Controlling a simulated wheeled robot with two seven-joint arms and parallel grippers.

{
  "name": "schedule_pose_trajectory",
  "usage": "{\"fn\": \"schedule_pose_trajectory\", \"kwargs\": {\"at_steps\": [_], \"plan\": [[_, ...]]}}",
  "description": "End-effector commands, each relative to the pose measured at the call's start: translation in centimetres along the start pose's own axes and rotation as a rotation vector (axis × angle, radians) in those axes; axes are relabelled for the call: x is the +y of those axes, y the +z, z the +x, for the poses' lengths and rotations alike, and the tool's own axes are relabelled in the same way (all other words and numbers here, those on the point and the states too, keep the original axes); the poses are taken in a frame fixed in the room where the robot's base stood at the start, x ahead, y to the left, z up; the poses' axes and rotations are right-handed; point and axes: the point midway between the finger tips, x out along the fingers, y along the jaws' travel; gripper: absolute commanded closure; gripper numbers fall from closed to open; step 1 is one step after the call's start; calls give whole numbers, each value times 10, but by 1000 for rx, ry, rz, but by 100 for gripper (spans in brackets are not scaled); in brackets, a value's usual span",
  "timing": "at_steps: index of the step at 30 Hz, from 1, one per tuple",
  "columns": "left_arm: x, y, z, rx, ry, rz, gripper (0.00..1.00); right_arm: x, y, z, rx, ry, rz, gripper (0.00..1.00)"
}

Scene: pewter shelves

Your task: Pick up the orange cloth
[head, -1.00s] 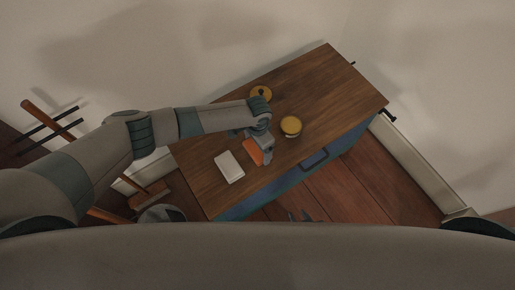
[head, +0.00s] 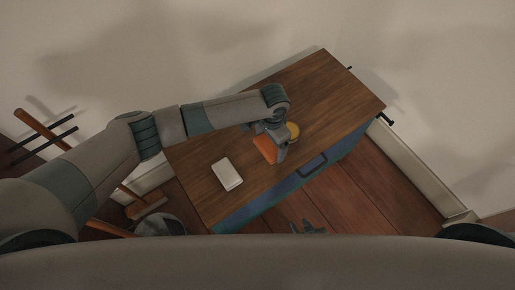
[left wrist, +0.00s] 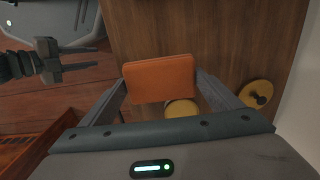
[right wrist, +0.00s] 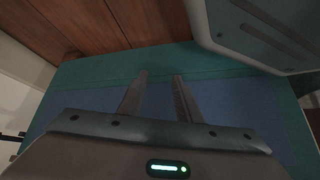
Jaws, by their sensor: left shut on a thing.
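The orange cloth (head: 264,148) is a small, flat, folded piece, held in my left gripper (head: 274,152) over the wooden top of the cabinet. In the left wrist view the cloth (left wrist: 160,78) spans the space between the two fingers (left wrist: 162,84), and its broad face shows. The head view suggests it is raised above the top. My right gripper (head: 307,229) is low in front of the cabinet. In the right wrist view its fingers (right wrist: 159,76) stand apart with nothing between them, facing the blue cabinet front.
A wooden-topped cabinet (head: 325,85) has a blue front with a dark handle (head: 312,166). A white flat block (head: 227,174) lies left of the cloth. A yellow round object (head: 293,130) is partly behind the left gripper. A yellow knobbed disc (left wrist: 257,94) shows in the left wrist view.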

Motion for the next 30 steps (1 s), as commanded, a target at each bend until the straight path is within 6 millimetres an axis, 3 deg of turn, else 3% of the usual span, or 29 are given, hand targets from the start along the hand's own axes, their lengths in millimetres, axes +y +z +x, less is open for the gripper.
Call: {"fn": "schedule_pose_trajectory", "kwargs": {"at_steps": [6,12,30], "plan": [[21,-36,-22,3,1,1,37,7,9,4,-50,9,3,69],[31,-53,-36,1,0,0,37,11,14,5,-79,13,5,69],[34,-58,-40,0,0,0,37,12,14,5,-88,15,5,69]]}}
